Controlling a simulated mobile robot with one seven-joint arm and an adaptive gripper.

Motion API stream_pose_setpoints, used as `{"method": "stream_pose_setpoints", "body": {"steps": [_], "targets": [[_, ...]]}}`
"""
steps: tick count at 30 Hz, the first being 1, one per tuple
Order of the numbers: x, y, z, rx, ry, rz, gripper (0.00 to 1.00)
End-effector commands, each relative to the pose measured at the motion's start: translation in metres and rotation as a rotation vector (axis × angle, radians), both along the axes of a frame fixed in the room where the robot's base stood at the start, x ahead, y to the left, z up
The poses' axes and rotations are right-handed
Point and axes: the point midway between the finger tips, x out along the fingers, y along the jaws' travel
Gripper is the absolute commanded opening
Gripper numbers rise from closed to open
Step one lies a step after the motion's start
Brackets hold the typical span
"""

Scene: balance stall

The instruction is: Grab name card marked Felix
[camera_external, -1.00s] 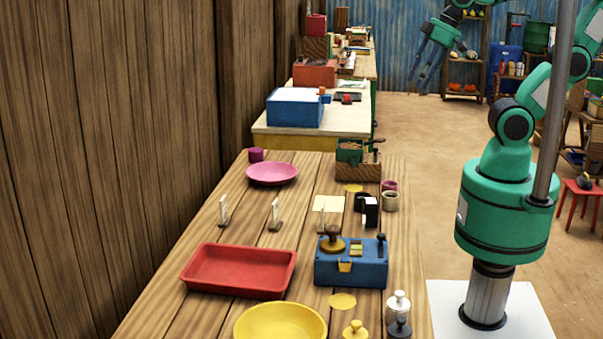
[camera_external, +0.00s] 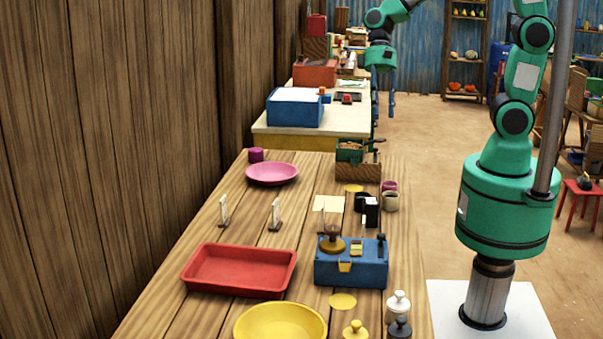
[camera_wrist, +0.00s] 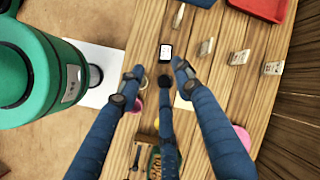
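Several small pale upright cards stand on the wooden table. In the external view, one card (camera_external: 223,211) is nearest the wall and another (camera_external: 275,214) stands to its right. In the wrist view, cards show at the right (camera_wrist: 272,68), beside it (camera_wrist: 239,57) and nearer the middle (camera_wrist: 206,46). Their writing is too small to read, so I cannot tell which is Felix. My gripper (camera_wrist: 159,76) has its blue fingers spread and empty above the table. In the external view my gripper (camera_external: 385,98) hangs high, apart from the cards.
A black block with a white face (camera_wrist: 165,52) shows between my fingers. A red tray (camera_external: 238,270), a blue balance box (camera_external: 350,266), a pink plate (camera_external: 272,174) and a yellow bowl (camera_external: 280,323) stand around the cards. The wooden wall runs along the left.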

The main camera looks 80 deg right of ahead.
Motion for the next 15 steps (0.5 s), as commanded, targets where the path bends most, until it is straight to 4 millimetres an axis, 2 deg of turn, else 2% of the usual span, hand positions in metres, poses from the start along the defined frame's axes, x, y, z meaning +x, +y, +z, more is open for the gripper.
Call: {"method": "stream_pose_setpoints", "body": {"steps": [15], "targets": [[0.070,0.023,-0.071,0.252,0.307,-0.256,0.34]]}}
